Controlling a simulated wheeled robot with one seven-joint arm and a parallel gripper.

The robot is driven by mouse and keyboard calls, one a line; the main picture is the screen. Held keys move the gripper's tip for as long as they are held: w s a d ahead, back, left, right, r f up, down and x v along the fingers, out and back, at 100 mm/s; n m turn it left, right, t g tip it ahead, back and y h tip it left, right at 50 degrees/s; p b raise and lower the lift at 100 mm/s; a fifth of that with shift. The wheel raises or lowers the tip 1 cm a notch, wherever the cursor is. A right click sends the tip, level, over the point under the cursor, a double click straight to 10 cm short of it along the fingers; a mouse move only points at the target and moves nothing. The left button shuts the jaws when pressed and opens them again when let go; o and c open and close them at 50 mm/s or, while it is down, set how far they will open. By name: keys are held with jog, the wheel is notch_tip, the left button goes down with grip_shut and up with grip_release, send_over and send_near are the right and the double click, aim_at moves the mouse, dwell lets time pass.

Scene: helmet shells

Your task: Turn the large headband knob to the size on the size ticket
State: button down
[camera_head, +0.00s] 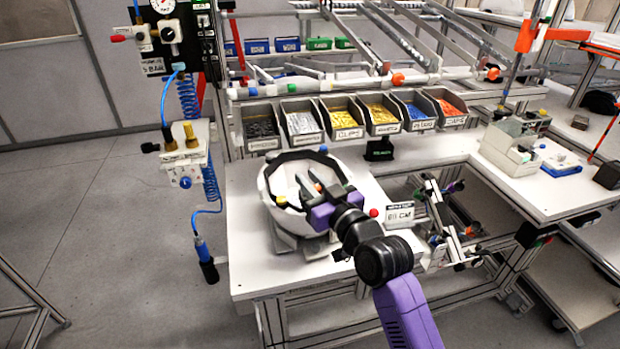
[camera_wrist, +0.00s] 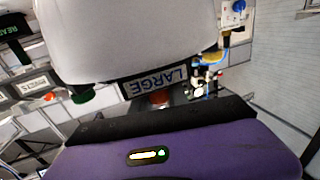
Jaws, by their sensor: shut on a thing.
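The white helmet shell (camera_head: 273,213) rests open side up on a stand on the bench. It fills the top of the wrist view (camera_wrist: 130,40). A plate reading LARGE (camera_wrist: 157,82) sits at its edge, with a reddish-brown part (camera_wrist: 160,98) just below. My gripper (camera_head: 309,186) reaches over the shell's near side, its dark fingers pointing into the shell. It is shut on what appears to be the large headband knob, mostly hidden by the gripper; the dial setting cannot be read. The size ticket (camera_head: 400,214) stands right of the shell; its number is unclear, followed by CM.
Small coloured knobs sit around the shell, including a blue one (camera_head: 323,149) and a red one (camera_head: 373,213). Parts bins (camera_head: 348,133) line the back of the bench. A metal fixture (camera_head: 440,222) is at the right. Bare bench top (camera_head: 246,255) lies left of the shell.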

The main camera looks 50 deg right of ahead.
aim_at(317, 187)
jog(key=c, duration=1.3)
grip_release()
jog(key=shift+s+a+f, duration=0.1)
jog(key=shift+s, duration=0.2)
jog(key=b+v, duration=0.2)
jog(key=v, duration=0.5)
jog(key=shift+s, duration=0.1)
